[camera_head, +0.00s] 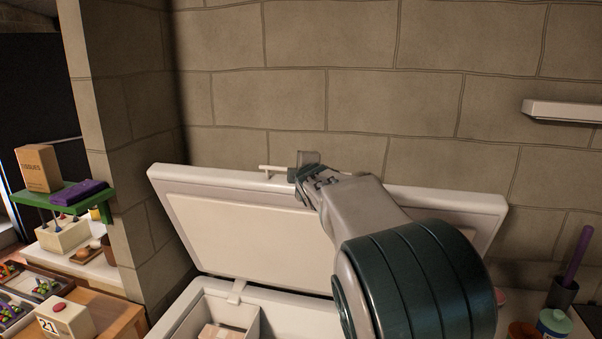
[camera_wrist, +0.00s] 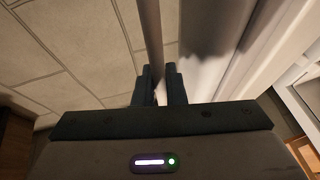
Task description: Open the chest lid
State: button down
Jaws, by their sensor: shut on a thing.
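A white chest stands below my arm, its lid (camera_head: 240,215) raised and leaning back toward the stone wall. A light bar handle (camera_head: 277,169) runs along the lid's upper edge. My gripper (camera_head: 304,174) is at this handle, shut on it; in the wrist view the bar (camera_wrist: 151,45) passes between the two dark fingers of my gripper (camera_wrist: 160,82). My arm hides the lid's middle and right part and much of the inside.
The stone wall (camera_head: 350,105) is close behind the lid. A white shelf (camera_head: 562,111) juts from it at the right. A dark cup (camera_head: 561,292) and jars (camera_head: 554,322) stand at the lower right.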

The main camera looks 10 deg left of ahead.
jog(key=c, duration=1.5)
grip_release()
jog(key=b+v, duration=1.3)
jog(key=b, duration=0.3)
jog(key=shift+s, duration=0.35)
jog(key=shift+r, duration=0.15)
